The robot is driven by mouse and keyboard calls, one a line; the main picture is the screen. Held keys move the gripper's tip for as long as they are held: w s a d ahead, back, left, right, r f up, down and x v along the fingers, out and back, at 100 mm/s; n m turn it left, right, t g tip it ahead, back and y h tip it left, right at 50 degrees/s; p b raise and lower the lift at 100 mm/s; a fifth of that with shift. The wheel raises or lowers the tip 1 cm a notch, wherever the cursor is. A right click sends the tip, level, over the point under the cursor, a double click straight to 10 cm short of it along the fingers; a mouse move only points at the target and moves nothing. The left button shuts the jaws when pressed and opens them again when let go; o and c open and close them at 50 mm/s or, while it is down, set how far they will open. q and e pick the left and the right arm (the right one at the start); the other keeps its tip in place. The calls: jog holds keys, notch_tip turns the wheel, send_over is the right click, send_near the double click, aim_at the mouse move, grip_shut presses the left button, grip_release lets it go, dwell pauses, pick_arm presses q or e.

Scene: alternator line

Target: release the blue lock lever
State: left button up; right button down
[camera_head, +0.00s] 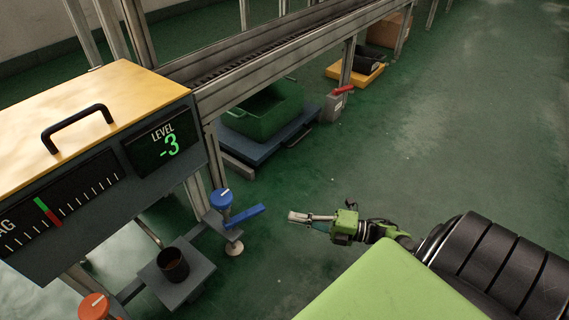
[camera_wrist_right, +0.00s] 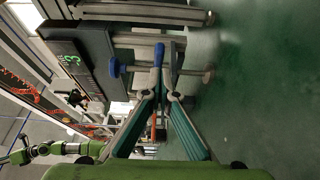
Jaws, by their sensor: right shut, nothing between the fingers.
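The blue lock lever (camera_head: 244,214) sticks out to the right below a round blue knob (camera_head: 221,199) on a leg of the machine stand. In the right wrist view the lever (camera_wrist_right: 159,54) stands just beyond my fingertips, and the knob (camera_wrist_right: 114,68) is to its left. My right gripper (camera_head: 291,216) is shut and empty. In the head view it points left at the lever, with a gap between them. In the right wrist view the fingertips (camera_wrist_right: 164,88) converge below the lever; touching cannot be judged there.
The machine box (camera_head: 100,86) with a level display reading -3 (camera_head: 168,145) stands at left. A grey shelf with a dark cup (camera_head: 172,265) and an orange knob (camera_head: 94,306) are below. A green bin (camera_head: 268,112) sits under the conveyor. The floor at right is clear.

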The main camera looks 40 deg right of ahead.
jog(key=shift+s+d, duration=0.35)
jog(key=shift+d, duration=0.55)
jog(key=shift+s+d, duration=0.35)
jog(key=shift+d, duration=0.55)
jog(key=shift+a, duration=0.1)
